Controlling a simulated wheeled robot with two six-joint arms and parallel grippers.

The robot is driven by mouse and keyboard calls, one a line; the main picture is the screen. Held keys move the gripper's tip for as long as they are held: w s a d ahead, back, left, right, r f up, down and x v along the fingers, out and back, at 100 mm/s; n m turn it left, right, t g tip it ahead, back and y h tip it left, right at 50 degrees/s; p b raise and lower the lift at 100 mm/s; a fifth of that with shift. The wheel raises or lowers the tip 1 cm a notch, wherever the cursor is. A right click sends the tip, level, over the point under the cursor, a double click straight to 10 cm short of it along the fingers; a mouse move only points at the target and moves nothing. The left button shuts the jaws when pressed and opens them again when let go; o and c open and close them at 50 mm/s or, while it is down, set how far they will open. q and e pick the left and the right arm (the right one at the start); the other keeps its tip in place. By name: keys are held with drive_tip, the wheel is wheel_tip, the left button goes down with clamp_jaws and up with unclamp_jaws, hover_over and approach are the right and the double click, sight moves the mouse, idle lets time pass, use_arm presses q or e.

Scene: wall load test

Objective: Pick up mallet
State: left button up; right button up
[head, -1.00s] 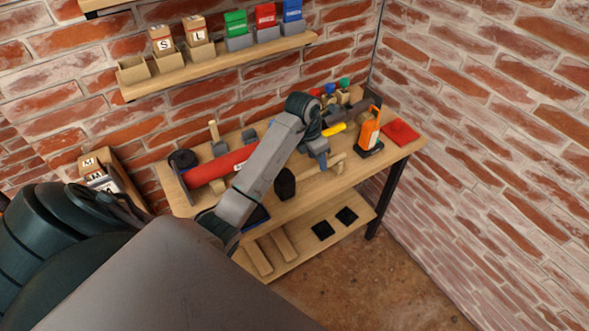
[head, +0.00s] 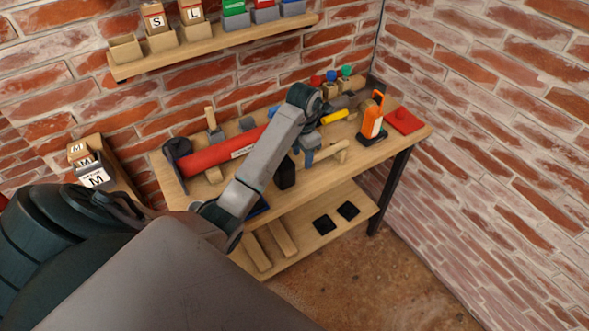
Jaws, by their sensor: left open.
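The mallet lies on the tabletop, with a black head (head: 286,173) and a pale wooden handle (head: 327,156) reaching right. The handle's right end is by a small wooden block. My left gripper (head: 308,158) points down over the mallet, in front of the handle near the head in the picture. It is open, but its fingers are small and partly merged with the arm. I cannot tell whether they touch the handle. My left forearm hides part of the bench left of the head. My right gripper is out of view.
A red cylinder (head: 215,153) lies behind my forearm on the workbench (head: 372,158). An orange tool (head: 372,116) and red flat item (head: 403,121) are at right. A wall shelf (head: 215,45) holds bins.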

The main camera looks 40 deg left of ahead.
sight(300, 163)
use_arm(q)
drive_tip(key=f+b, duration=0.1)
drive_tip(key=f, duration=0.1)
drive_tip(key=f+b, duration=0.2)
drive_tip(key=shift+s+a+f, duration=0.15)
drive_tip(key=shift+s+f, duration=0.05)
drive_tip(key=shift+f, duration=0.25)
drive_tip(key=shift+r, duration=0.1)
clamp_jaws()
